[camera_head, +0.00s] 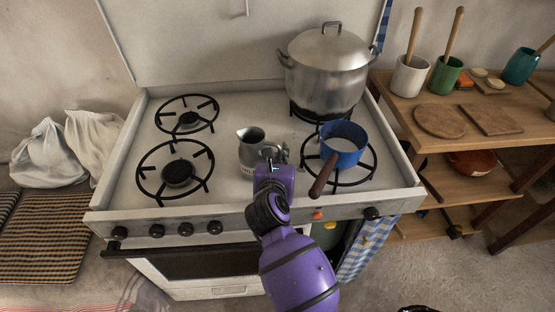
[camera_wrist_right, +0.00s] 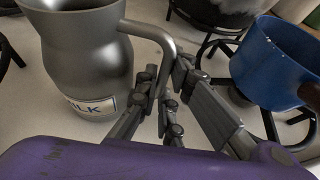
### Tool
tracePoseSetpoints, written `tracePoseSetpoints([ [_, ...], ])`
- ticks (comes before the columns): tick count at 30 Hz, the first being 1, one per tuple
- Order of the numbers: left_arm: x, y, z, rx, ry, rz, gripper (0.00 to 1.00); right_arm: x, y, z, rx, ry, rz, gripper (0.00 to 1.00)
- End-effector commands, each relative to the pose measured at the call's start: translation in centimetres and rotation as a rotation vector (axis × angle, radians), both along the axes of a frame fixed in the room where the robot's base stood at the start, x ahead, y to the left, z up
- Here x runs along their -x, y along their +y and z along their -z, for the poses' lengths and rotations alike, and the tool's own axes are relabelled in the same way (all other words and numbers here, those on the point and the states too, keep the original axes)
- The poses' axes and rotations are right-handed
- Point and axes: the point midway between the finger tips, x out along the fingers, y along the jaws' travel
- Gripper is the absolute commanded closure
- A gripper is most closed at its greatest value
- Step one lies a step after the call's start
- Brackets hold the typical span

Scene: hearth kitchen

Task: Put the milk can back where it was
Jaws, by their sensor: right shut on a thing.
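The grey metal milk can (camera_head: 249,151) stands upright on the white stove top, between the left and right burners. In the right wrist view the can (camera_wrist_right: 84,55) shows a label reading "LK" and a bent handle on its right side. My right gripper (camera_head: 271,155) is at the can's right side. In the wrist view its fingers (camera_wrist_right: 165,95) are closed around the can's handle. The can's base looks to be on or very close to the stove surface. My left gripper is not in view.
A blue saucepan (camera_head: 343,139) with a brown handle sits on the front right burner, close right of my gripper. A large lidded pot (camera_head: 327,72) stands on the back right burner. The left burners (camera_head: 178,173) are empty. A wooden shelf (camera_head: 430,140) stands at the right.

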Motion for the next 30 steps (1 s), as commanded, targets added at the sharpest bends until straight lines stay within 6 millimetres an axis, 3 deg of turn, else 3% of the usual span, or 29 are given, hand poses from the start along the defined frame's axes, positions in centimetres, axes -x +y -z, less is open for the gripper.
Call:
tracePoseSetpoints([
  [5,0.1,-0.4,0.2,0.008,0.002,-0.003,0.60,0.0,0.0,0.3,-0.001,-0.001,-0.001,1.00],
  [6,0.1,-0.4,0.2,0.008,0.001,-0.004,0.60,0.0,0.0,0.3,0.000,0.000,0.000,0.89],
  [10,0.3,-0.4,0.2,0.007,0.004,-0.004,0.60,0.0,0.0,0.3,0.000,0.000,0.000,0.74],
  [21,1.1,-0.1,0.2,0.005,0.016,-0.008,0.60,0.1,0.0,-0.3,0.000,-0.001,0.000,0.74],
  [30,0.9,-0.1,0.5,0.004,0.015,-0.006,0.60,5.3,1.1,-2.0,-0.004,0.002,0.001,0.74],
])
